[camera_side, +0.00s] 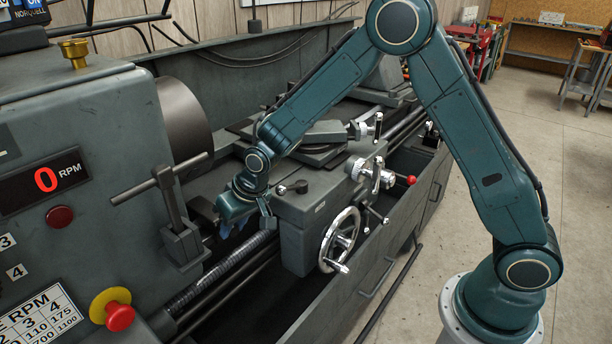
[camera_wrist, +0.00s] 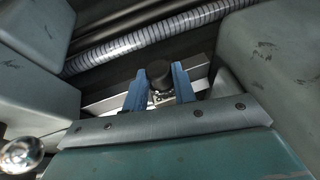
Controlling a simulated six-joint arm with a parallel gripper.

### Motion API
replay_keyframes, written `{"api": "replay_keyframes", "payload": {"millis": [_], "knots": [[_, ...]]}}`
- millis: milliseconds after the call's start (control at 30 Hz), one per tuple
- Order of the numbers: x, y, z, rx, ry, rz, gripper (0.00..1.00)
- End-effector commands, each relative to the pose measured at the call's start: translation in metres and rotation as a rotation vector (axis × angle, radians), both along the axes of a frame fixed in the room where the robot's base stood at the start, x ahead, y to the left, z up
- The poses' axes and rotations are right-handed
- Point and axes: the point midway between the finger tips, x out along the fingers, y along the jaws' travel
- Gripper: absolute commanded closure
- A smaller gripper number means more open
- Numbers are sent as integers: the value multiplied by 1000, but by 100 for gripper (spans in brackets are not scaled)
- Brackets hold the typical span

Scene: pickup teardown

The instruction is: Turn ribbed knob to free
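A dark round knob (camera_wrist: 158,72) shows in the wrist view, between the tips of my gripper's two blue fingers (camera_wrist: 160,78). Its ribs are too small to make out. The fingers stand apart, one on each side of the knob, with almost no gap at its edges. I cannot tell whether they press on it. A bright metal part shows below the knob, between the fingers. In the side view my gripper (camera_side: 228,230) points down beside the lathe carriage, left of the handwheel. The knob is hidden there behind my gripper.
The threaded lead screw (camera_wrist: 150,38) runs just beyond the knob. The grey carriage (camera_side: 300,215) stands close on the right, with a chrome handwheel (camera_side: 340,240). A T-shaped lever (camera_side: 170,200) stands left of my gripper. The chip tray below (camera_side: 320,320) is open.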

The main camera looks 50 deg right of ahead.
Motion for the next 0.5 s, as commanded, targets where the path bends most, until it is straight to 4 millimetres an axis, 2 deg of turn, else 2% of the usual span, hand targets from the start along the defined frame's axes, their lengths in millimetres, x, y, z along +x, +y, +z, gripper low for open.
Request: {"api": "replay_keyframes", "payload": {"millis": [33, 100, 500], "knots": [[0, 0, 0, 0, 0, 0, 85], [0, 0, 0, 0, 0, 0, 96], [0, 3, 0, -91, 1, 5, 96]]}}
